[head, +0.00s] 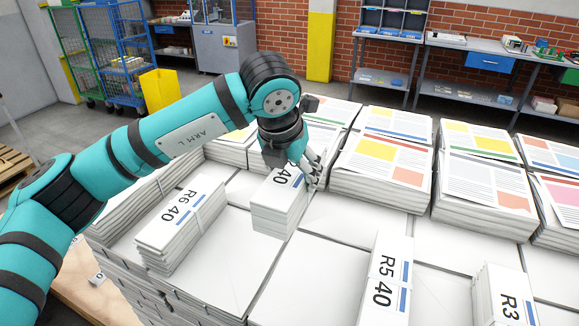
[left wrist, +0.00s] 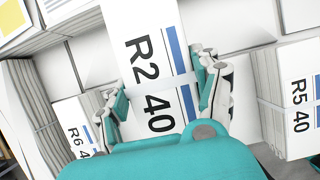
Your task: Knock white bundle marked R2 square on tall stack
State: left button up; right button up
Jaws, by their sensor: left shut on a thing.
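The white bundle marked R2 40 (left wrist: 150,62) has a blue stripe and a pale strap, and fills the middle of the left wrist view. In the head view the same bundle (head: 277,213) sits on or just over the top of the tall stack (head: 222,262), partly hidden by my left gripper. My left gripper (head: 300,172) is shut on the bundle, with a finger on each side of it in the left wrist view (left wrist: 160,90). I cannot tell whether the bundle's underside touches the stack. My right gripper is not in view.
A bundle marked R6 40 (head: 182,222) lies to the left on the stack. Bundles marked R5 40 (head: 385,275) and R3 (head: 500,297) stand at the front right. Printed newspaper piles (head: 385,165) line the back. Bare white stack top lies between the bundles.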

pick_arm(q)
jog(key=shift+s+f, duration=0.15)
jog(key=shift+f, duration=0.3)
notch_tip(320, 180, down, 5)
jog(key=shift+r+b, duration=0.1)
jog(key=shift+b, duration=0.9)
jog(key=shift+f, duration=0.75)
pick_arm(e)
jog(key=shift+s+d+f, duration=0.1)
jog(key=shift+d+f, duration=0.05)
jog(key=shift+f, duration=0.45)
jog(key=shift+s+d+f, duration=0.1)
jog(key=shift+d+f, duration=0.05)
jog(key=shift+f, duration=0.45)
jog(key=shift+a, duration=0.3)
pick_arm(q)
jog(key=shift+w+d+b, duration=0.25)
jog(key=shift+w+b, duration=0.1)
jog(key=shift+w, duration=0.2)
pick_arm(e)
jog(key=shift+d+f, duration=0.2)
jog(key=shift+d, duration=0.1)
pick_arm(q)
jog(key=shift+w+d, duration=0.35)
jog(key=shift+w, duration=0.55)
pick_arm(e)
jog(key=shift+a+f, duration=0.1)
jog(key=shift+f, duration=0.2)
